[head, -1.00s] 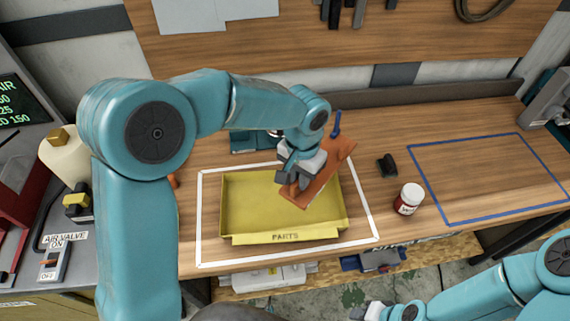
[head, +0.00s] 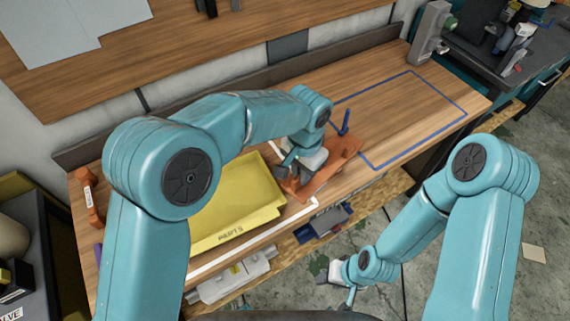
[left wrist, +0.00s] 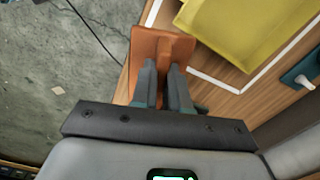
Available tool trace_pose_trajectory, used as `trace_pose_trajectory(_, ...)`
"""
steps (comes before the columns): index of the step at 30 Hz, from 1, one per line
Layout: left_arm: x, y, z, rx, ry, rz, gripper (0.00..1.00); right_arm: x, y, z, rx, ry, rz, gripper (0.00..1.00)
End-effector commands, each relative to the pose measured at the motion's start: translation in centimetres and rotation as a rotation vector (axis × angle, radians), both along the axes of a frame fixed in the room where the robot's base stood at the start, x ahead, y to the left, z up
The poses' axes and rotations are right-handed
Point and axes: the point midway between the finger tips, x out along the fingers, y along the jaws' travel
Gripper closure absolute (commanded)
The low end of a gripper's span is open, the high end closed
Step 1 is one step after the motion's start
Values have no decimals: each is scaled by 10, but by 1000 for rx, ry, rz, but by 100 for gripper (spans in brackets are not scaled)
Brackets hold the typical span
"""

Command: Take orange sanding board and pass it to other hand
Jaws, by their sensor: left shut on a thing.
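The yellow parts tray (head: 235,205) lies on the bench inside a white outline. A blue outlined area (head: 415,115) to the right is largely clear. Below the bench front, a shelf holds a blue bin (head: 322,222) and a grey-white item (head: 230,280).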

Motion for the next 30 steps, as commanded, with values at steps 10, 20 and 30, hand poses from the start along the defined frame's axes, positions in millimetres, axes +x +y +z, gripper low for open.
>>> trace_pose_trajectory(10, 2, 39, 54, -5, -9, 6, 100, 0, 0, 0, 0, 0, 0, 57)
trace_pose_trajectory(20, 1, 94, 122, -4, -6, 3, 100, 0, 0, 0, 0, 0, 0, 57)
trace_pose_trajectory(30, -8, 105, 119, 0, 1, 0, 100, 0, 0, 0, 0, 0, 0, 57)
